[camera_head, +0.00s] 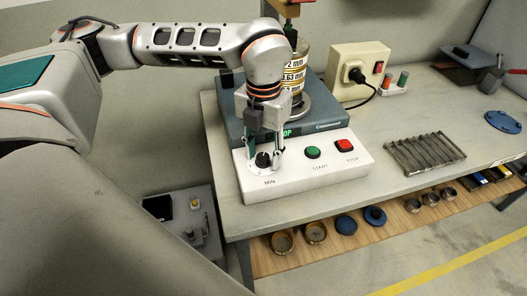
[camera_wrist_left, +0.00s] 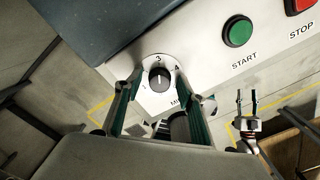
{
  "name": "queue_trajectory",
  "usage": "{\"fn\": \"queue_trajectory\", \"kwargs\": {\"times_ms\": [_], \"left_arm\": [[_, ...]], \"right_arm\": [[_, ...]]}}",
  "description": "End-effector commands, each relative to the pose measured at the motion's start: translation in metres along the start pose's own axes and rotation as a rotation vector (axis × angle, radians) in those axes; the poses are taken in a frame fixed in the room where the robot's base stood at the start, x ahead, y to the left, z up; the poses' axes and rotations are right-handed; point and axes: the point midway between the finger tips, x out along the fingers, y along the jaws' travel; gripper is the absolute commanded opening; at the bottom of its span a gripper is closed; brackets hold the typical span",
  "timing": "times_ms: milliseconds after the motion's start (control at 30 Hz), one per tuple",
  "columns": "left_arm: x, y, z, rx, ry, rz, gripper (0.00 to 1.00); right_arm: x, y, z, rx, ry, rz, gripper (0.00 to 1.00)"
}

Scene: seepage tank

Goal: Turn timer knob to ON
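The timer knob (camera_wrist_left: 159,77) is a small black round knob on a white dial marked with numbers and MIN. It also shows in the head view (camera_head: 263,160), at the left front of the shaker's white control panel (camera_head: 325,178). My left gripper (camera_head: 264,153) points down over the dial. In the left wrist view its two fingers (camera_wrist_left: 157,84) stand apart on either side of the knob, with gaps visible between them and it. My right gripper (camera_wrist_left: 247,102) shows small at the lower right of the left wrist view, its fingers apart and empty. No ON label is readable.
Right of the knob are the green START button (camera_head: 312,152) and red STOP button (camera_head: 346,145). A sieve stack (camera_head: 294,75) stands on the shaker behind my left arm. A power box (camera_head: 358,72) and a metal rack (camera_head: 427,154) are on the bench.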

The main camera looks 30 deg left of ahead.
Motion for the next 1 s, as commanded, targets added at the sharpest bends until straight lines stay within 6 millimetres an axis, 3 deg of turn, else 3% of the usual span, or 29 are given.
{"fn": "queue_trajectory", "kwargs": {"times_ms": [100, 267, 667, 1000], "left_arm": [[0.0, 0.0, 0.0, 0.0, 0.0, 0.0, 0.39], [0.0, 0.0, 0.0, 0.0, 0.0, 0.0, 0.01], [-0.001, 0.0, 0.0, 0.042, -0.001, 0.0, 0.01], [-0.003, -0.001, 0.001, 0.27, -0.003, 0.0, 0.01]], "right_arm": [[0.0, 0.0, -0.001, 0.0, 0.002, 0.0, 0.4], [0.0, 0.0, -0.001, 0.0, 0.001, 0.0, 0.4], [0.0, 0.0, 0.003, 0.0, -0.007, -0.001, 0.4], [-0.004, 0.002, -0.009, 0.0, 0.002, 0.001, 0.4]]}}
